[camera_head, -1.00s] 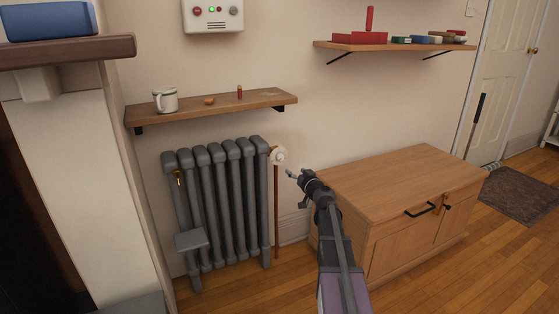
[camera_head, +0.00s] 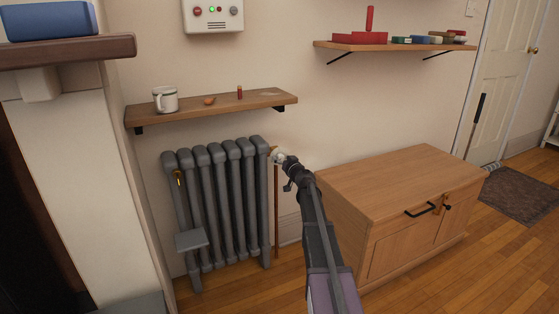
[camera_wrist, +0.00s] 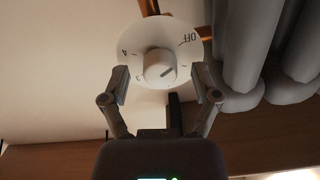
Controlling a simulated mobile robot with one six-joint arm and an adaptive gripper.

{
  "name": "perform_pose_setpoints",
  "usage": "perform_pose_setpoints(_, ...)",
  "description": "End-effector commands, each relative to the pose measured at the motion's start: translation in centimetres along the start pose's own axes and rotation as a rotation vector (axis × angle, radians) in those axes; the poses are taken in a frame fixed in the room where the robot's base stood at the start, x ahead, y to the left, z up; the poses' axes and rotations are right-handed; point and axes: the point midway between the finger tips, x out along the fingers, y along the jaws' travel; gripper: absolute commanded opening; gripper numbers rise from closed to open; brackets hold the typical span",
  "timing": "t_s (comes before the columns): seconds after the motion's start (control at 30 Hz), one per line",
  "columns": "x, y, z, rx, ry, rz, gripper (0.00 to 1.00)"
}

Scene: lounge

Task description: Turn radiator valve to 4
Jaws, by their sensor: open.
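The radiator valve (camera_head: 278,154) is a round white dial on a copper pipe at the radiator's upper right. In the wrist view the dial plate (camera_wrist: 160,32) carries OFF at upper right and what looks like a 4 at left; other marks are partly hidden or too small to read. My gripper (camera_wrist: 161,76) is open, one finger on each side of the knob, apparently with gaps. In the head view my gripper (camera_head: 286,163) partly covers the valve.
The grey radiator (camera_head: 216,200) stands directly left of the valve. A wooden shelf (camera_head: 225,107) with a mug (camera_head: 165,99) is above it. A wooden cabinet (camera_head: 400,195) stands to the right of my arm. A white wall box (camera_head: 212,14) hangs above.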

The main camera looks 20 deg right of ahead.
Motion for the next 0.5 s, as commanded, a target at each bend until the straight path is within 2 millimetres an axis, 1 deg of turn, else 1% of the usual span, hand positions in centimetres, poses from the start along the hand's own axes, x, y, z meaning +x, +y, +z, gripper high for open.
perform_pose_setpoints(0.33, 0.18, -0.02, 0.0, 0.0, 0.0, 0.0, 0.79)
perform_pose_setpoints(0.37, 0.18, -0.02, 0.0, 0.0, 0.0, 0.0, 0.7)
perform_pose_setpoints(0.4, 0.18, -0.03, 0.0, 0.0, 0.0, 0.0, 0.58)
perform_pose_setpoints(0.47, 0.18, -0.03, 0.0, 0.0, 0.0, 0.0, 0.41)
perform_pose_setpoints(0.5, 0.18, -0.03, 0.01, 0.0, 0.0, 0.0, 0.29)
